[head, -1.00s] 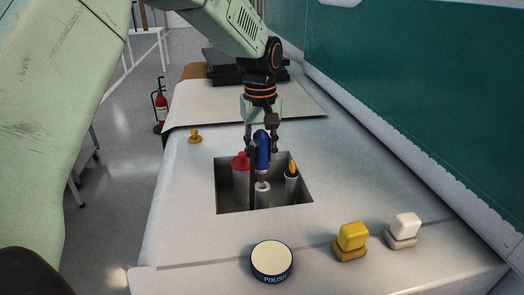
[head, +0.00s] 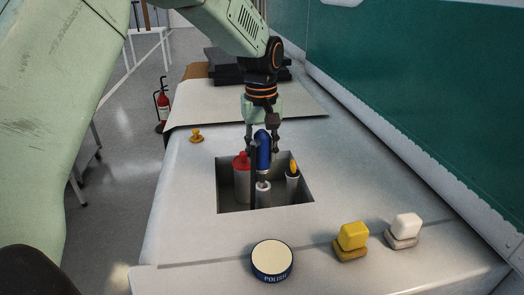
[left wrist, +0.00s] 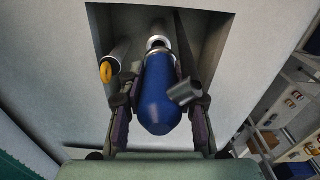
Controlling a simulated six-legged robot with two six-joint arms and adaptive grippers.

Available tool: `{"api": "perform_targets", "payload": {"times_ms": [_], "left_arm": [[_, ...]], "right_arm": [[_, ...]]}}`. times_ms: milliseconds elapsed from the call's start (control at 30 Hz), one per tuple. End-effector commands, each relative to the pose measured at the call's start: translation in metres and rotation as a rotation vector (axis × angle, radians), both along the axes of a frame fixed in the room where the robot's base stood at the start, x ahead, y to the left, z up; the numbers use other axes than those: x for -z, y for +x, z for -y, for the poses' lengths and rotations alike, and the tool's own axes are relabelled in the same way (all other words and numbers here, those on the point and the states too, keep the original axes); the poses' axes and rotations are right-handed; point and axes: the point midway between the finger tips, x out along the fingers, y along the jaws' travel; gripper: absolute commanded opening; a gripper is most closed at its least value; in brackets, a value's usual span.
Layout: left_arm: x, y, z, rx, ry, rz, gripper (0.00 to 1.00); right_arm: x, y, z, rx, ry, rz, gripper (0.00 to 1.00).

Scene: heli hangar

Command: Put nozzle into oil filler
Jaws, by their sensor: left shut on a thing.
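My left gripper (head: 262,148) is shut on the blue nozzle (head: 263,155), which also shows in the left wrist view (left wrist: 160,98). The nozzle points down into a square recess, its metal spout below the blue body. A pale upright tube (head: 262,196), which looks like the oil filler, stands directly under the spout. It also shows in the left wrist view (left wrist: 157,36). The spout's end is at or close to the tube's mouth; I cannot tell whether it is inside. My right gripper is not in view.
In the recess (head: 226,204) a red-capped bottle (head: 242,182) stands left of the tube and a yellow-topped tube (head: 292,182) right. A dark upright bar is close by. A polish tin (head: 272,260), yellow block (head: 353,236) and white block (head: 406,226) lie in front.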

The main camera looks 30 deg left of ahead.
Motion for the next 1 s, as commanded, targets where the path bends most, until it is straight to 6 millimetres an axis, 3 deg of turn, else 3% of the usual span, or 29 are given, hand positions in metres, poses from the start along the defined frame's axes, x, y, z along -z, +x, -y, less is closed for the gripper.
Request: {"api": "perform_targets", "payload": {"times_ms": [1000], "left_arm": [[0.023, 0.0, 0.0, 0.0, 0.001, 0.001, 0.0]], "right_arm": [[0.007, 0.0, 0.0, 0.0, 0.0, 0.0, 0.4]]}}
